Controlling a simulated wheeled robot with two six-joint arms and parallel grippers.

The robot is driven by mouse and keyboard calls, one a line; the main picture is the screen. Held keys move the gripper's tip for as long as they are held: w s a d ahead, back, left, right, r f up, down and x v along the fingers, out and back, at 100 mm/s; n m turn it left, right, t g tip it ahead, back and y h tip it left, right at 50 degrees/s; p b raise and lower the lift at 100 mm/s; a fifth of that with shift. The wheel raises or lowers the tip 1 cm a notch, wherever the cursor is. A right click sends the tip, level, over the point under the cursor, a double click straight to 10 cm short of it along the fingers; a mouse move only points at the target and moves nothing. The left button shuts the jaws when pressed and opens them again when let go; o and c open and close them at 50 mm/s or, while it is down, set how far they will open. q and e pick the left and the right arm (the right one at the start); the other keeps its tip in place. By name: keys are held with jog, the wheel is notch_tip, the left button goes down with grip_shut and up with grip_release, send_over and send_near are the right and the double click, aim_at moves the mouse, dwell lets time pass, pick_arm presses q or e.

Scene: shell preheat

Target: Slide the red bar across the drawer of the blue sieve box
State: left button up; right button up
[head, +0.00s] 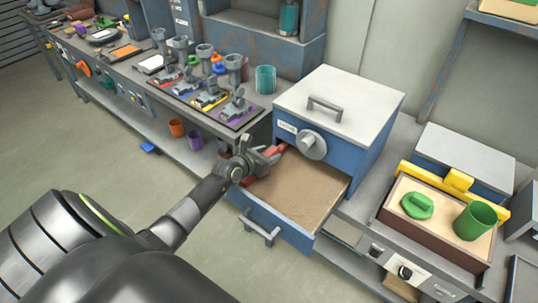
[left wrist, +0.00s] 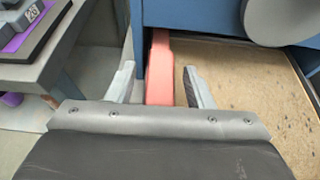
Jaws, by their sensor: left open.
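The blue sieve box (head: 366,142) has a grey lid with a handle and a round grey knob on its front. Its drawer (head: 295,236) is pulled out and holds a layer of brown sandy material. The red bar (left wrist: 160,68) lies along the drawer's left edge, beside the box front; my gripper partly hides it in the head view. My left gripper (head: 270,160) is open at that edge. In the left wrist view its fingers (left wrist: 160,87) stand on either side of the bar, with gaps showing. My right gripper is not in view.
A second box (head: 433,236) with a yellow bar (head: 455,180), a green lid-like piece (head: 417,205) and a green cup (head: 475,220) stands at right. Grey devices on coloured bases (head: 237,105) and a teal cup (head: 265,79) stand on the left bench. The floor at left is mostly clear.

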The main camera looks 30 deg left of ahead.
pick_arm(q)
jog(key=shift+w+f, duration=0.15)
jog(key=shift+w, duration=0.25)
grip_shut()
